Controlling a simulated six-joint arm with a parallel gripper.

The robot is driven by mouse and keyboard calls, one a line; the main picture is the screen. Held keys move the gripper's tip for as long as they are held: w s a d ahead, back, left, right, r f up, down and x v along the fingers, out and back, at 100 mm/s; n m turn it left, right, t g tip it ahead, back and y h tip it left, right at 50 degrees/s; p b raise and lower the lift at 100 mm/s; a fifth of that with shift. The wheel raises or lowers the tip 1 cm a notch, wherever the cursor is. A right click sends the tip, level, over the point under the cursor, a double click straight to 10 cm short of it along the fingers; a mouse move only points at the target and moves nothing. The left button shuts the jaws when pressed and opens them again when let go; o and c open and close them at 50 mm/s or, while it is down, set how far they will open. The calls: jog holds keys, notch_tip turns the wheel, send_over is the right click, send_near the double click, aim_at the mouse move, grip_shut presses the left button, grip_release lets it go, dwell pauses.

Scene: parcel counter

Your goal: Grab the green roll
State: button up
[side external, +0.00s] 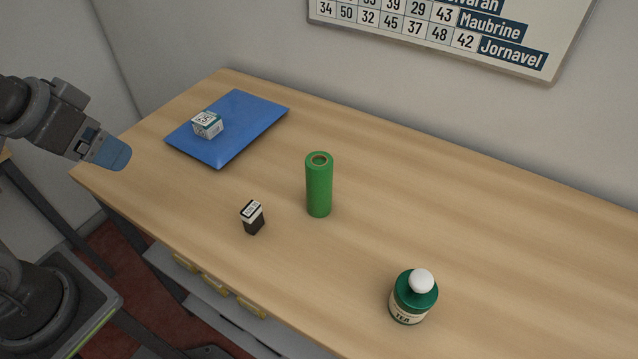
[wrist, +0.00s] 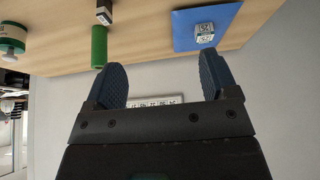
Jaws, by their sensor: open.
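The green roll (side external: 319,186) stands upright near the middle of the wooden counter, with a round hole in its top. It also shows in the wrist view (wrist: 99,46), beyond the left fingertip. My gripper (side external: 115,154) is at the counter's left end in the side view, well away from the roll. In the wrist view my gripper (wrist: 163,80) has its two blue fingers wide apart with nothing between them.
A blue mat (side external: 233,136) with a small white box (side external: 207,124) on it lies at the counter's left. A small dark box (side external: 253,218) stands left of the roll. A green tea jar (side external: 411,300) stands front right. The counter (side external: 500,220) is clear at right.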

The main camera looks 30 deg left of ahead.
jog(key=w+d+r+m+g, duration=0.2)
jog(key=w+d+r+m, duration=0.25)
jog(key=w, duration=0.25)
jog(key=m+g, duration=0.4)
jog(key=m, duration=0.9)
send_over(319, 159)
notch_tip(319, 159, down, 6)
jog(key=shift+r, duration=0.1)
notch_tip(319, 159, down, 8)
jog(key=shift+r, duration=0.1)
jog(key=shift+s+d+f, duration=0.1)
jog(key=shift+f, duration=2.65)
jog(key=c, duration=1)
jog(key=shift+c, duration=0.4)
